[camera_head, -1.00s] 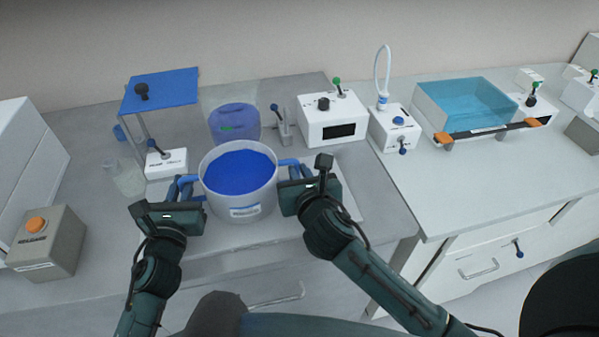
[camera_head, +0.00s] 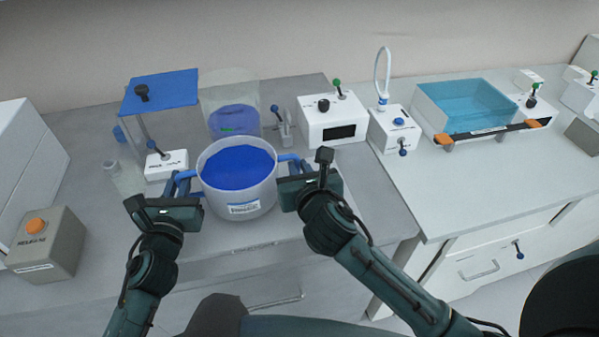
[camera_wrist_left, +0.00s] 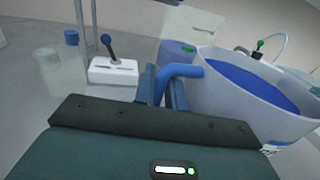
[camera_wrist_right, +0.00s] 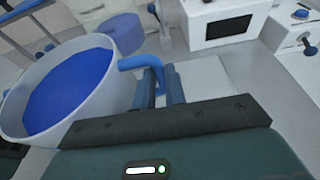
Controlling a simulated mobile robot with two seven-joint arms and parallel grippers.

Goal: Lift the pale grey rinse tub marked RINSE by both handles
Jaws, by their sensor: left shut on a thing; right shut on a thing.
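The pale grey round tub (camera_head: 262,199) holds blue liquid (camera_head: 238,167) and has a white label (camera_head: 244,208) too small to read. It looks upright, with blue handles on its left and right sides. My left gripper (camera_head: 183,187) is shut on the left handle, which also shows in the left wrist view (camera_wrist_left: 182,71). My right gripper (camera_head: 296,172) is shut on the right handle, which also shows in the right wrist view (camera_wrist_right: 138,62). The tub's underside is hidden, so its gap to the bench cannot be seen.
A clear vessel with blue liquid (camera_head: 233,119) stands close behind the tub. A blue-topped stand (camera_head: 160,90) and a white switch box (camera_head: 167,164) are at the left. A white box with a dark window (camera_head: 331,122) is behind right. A grey box with an orange button (camera_head: 47,245) is front left.

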